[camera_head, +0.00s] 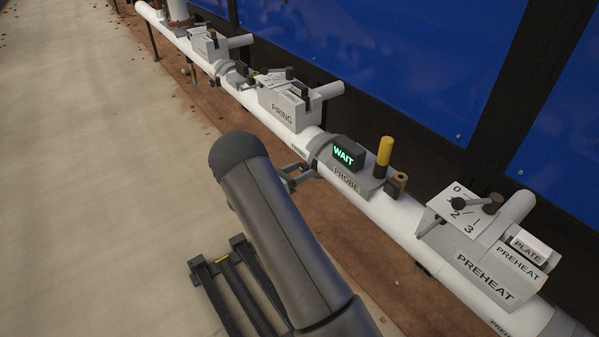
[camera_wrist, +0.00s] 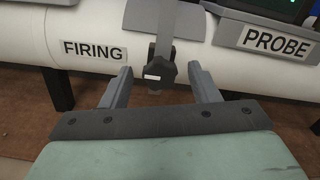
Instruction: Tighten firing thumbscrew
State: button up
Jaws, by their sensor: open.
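The firing thumbscrew is a dark knob (camera_wrist: 159,70) with a small white mark, hanging from a grey clamp band (camera_wrist: 163,22) on the white pipe in the wrist view. A "FIRING" label (camera_wrist: 93,50) is on the pipe to its left. My gripper (camera_wrist: 160,78) is open, with one finger on each side of the knob and gaps between them and it. In the head view my arm hides the knob, and part of my gripper (camera_head: 297,178) shows by the pipe near the probe station.
The white pipe (camera_head: 402,212) runs diagonally with the firing housing (camera_head: 284,108), the probe box with a lit "WAIT" display (camera_head: 346,154), and the preheat housing (camera_head: 482,278). A yellow-topped post (camera_head: 384,152) stands up beside the display. The pale floor (camera_head: 110,150) at left is clear.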

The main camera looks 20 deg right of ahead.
jog(key=c, duration=1)
